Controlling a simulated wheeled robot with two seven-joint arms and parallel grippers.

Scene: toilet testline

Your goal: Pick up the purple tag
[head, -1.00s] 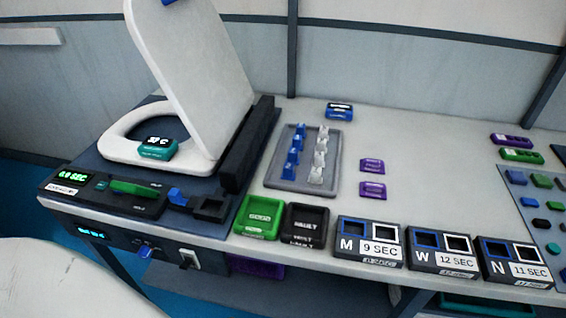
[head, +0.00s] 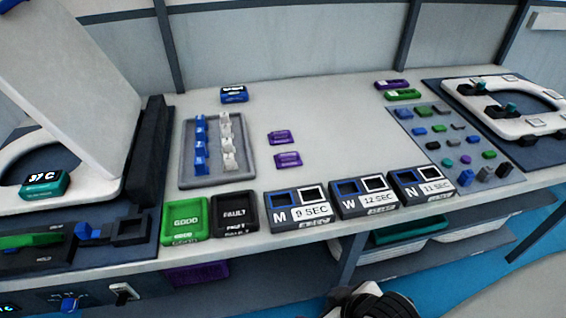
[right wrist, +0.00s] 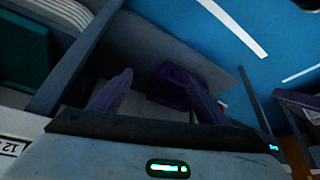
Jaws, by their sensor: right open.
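Two small purple tags lie flat on the white table in the head view, one behind the other: the far purple tag (head: 280,137) and the near purple tag (head: 287,159). Both lie right of the grey tray and are untouched. My right gripper (right wrist: 155,95) is open in the right wrist view, with its two dark fingers apart and nothing between them. It is low, by the table's front side, away from the tags. A dark part of my own arm shows at the bottom of the head view. My left gripper is out of view.
A grey tray (head: 186,180) holds blue and white pieces. A green box (head: 185,238), a black box (head: 233,231) and boxes marked M (head: 296,225), W (head: 362,209) and N (head: 422,200) line the front edge. A purple bin (right wrist: 172,88) is below. Table behind the tags is clear.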

